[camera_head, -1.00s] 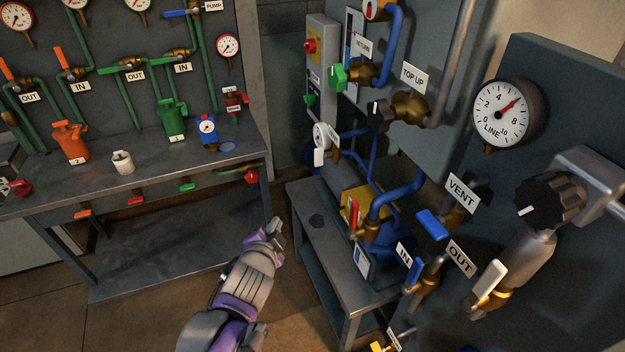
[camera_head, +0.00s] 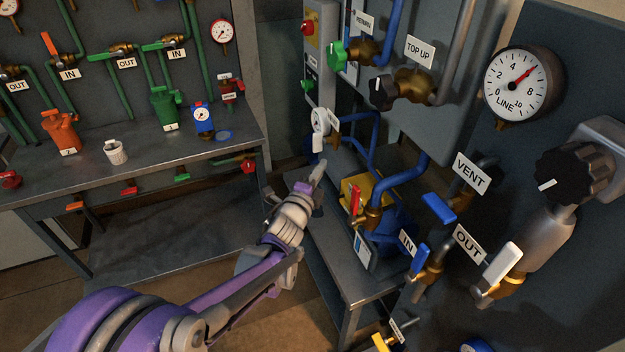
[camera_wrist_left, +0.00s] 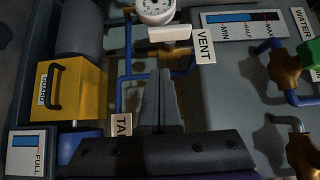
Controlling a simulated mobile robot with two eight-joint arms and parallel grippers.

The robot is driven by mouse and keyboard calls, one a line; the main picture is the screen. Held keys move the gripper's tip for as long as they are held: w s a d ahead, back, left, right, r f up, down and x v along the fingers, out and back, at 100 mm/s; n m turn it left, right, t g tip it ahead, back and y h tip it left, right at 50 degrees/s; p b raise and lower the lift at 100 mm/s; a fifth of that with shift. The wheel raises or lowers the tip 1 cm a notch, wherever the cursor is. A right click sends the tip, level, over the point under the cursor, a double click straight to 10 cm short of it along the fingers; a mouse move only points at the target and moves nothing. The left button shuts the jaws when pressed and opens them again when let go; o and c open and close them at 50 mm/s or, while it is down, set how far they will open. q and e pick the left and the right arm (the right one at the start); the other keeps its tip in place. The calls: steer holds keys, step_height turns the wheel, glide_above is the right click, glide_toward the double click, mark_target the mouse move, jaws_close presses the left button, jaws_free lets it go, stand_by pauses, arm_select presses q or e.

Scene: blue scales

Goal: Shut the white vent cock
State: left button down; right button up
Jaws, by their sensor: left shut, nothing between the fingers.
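The white vent cock (camera_head: 318,144) has a small white lever below a small round gauge (camera_head: 319,121) at the back of the low bench. In the left wrist view its white lever (camera_wrist_left: 170,33) lies crosswise just under the gauge (camera_wrist_left: 155,9), with a VENT label (camera_wrist_left: 205,44) to its right. My left gripper (camera_head: 319,168) is shut and empty, short of the lever and apart from it. In the wrist view its closed fingertips (camera_wrist_left: 161,72) point up toward the lever. My right gripper is not in view.
A yellow guard box (camera_wrist_left: 63,95) stands left of the fingers, with blue pipes (camera_wrist_left: 128,70) behind. A tank with a level strip (camera_wrist_left: 240,60) stands to the right. Another VENT label (camera_head: 470,173) sits by a blue lever (camera_head: 438,208); a white lever (camera_head: 502,263) is by OUT.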

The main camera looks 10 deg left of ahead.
mark_target(321, 148)
arm_select(q)
steer(key=shift+w+a, duration=0.35)
steer(key=shift+w, duration=0.45)
steer(key=shift+w+a, duration=0.3)
steer(key=shift+w, duration=0.45)
steer(key=shift+w+a, duration=0.35)
steer(key=shift+w, duration=0.45)
steer(key=shift+w+a+f+m+t, duration=0.1)
steer(key=shift+f+m+t, duration=0.15)
steer(key=shift+m+t, duration=0.4)
